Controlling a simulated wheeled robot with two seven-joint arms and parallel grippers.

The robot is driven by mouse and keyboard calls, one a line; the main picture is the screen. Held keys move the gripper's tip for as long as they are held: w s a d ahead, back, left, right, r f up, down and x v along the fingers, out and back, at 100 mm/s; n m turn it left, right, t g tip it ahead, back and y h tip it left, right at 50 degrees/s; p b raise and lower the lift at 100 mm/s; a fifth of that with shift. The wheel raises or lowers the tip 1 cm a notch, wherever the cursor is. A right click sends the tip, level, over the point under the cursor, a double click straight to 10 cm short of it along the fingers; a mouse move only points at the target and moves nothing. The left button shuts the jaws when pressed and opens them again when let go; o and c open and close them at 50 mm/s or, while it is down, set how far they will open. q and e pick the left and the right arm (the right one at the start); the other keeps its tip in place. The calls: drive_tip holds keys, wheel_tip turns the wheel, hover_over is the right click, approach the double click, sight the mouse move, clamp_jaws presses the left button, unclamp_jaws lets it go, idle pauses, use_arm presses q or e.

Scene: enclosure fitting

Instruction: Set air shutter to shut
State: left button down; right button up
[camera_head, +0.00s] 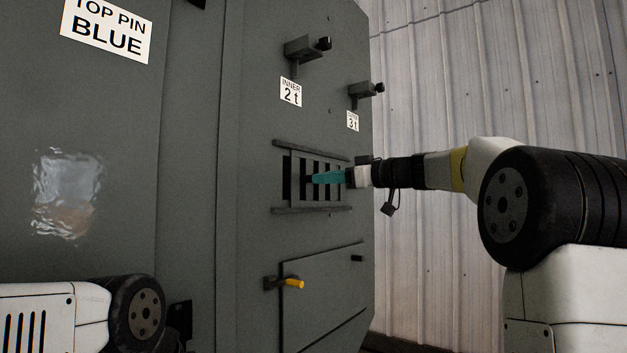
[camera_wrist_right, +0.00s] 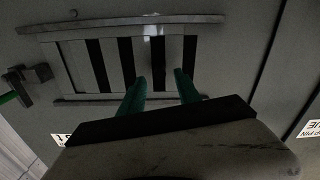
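The air shutter (camera_head: 292,180) is a slatted vent between two horizontal rails on the side of the grey enclosure. Dark slots show between its pale slats. It also shows in the right wrist view (camera_wrist_right: 75,68), where several dark slots are visible. My right gripper (camera_head: 318,179) has teal fingers and is in front of the shutter's slats. In the right wrist view its fingertips (camera_wrist_right: 161,76) stand apart over the slats, with nothing visible held between them. I cannot tell whether they touch the shutter. My left gripper is not in view; only part of my left arm shows at lower left.
Two dark latches, one (camera_head: 305,48) labelled "2 t" and one (camera_head: 364,92) labelled "3 t", stick out above the shutter. Below is a hatch (camera_head: 325,290) with a yellow-ended handle (camera_head: 292,283). A corrugated wall (camera_head: 450,80) stands behind, with free room before it.

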drive_tip(key=x, duration=0.5)
drive_tip(key=shift+c, duration=0.2)
clamp_jaws()
drive_tip(key=shift+f, duration=0.1)
idle(1.0)
